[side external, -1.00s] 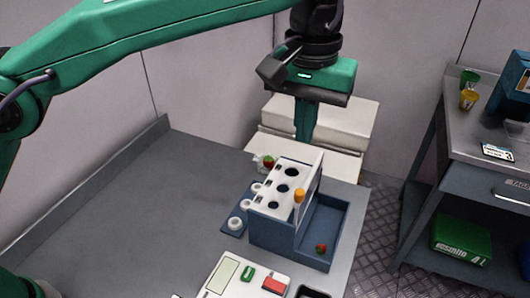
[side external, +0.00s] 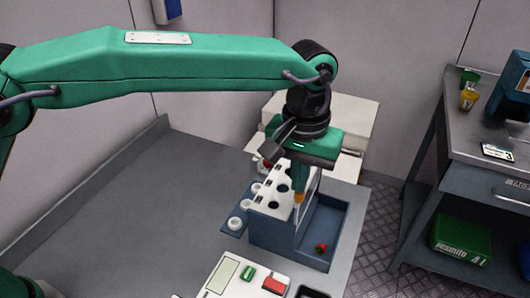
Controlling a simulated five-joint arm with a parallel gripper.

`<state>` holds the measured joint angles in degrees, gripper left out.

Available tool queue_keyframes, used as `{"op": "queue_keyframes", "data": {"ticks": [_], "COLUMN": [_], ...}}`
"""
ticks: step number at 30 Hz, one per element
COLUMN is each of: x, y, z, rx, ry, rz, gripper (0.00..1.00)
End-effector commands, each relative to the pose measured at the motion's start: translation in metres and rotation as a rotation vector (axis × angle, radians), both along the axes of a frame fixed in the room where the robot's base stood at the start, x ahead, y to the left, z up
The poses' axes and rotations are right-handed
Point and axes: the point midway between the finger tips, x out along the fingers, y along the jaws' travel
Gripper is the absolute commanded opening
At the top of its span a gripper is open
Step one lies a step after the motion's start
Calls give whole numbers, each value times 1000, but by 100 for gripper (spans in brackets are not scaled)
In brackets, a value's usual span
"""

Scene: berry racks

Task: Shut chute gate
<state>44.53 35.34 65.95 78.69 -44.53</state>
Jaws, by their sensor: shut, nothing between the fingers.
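The berry rack (side external: 272,234) is a blue box with a white sloped top that has several dark round holes. A pale upright panel (side external: 313,186) stands along its right side, with an orange knob (side external: 299,197) near it; this looks like the chute gate, though how far it is open cannot be told. A red berry (side external: 321,248) lies in the blue tray (side external: 333,262) to the right of the panel. My gripper (side external: 300,190) is shut and empty, pointing down, with its tips right at the orange knob. Contact cannot be told. My gripper hides part of the panel and top.
Another red berry behind is partly hidden. A control panel (side external: 240,276) with green and red buttons lies in front. White boxes (side external: 350,118) stand behind. The grey table (side external: 140,200) is clear at left.

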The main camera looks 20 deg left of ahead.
Motion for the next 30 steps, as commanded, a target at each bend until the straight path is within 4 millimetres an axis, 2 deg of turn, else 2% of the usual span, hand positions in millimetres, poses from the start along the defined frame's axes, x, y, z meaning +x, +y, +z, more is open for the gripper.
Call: {"op": "queue_keyframes", "data": {"ticks": [15,17,24,30], "x": [0,0,0,0], "y": [0,0,0,0], "z": [-7,-13,-51,-64], "rx": [1,1,3,0], "ry": [1,2,3,0], "rz": [0,0,0,0], "gripper": [0,0,0,0]}}
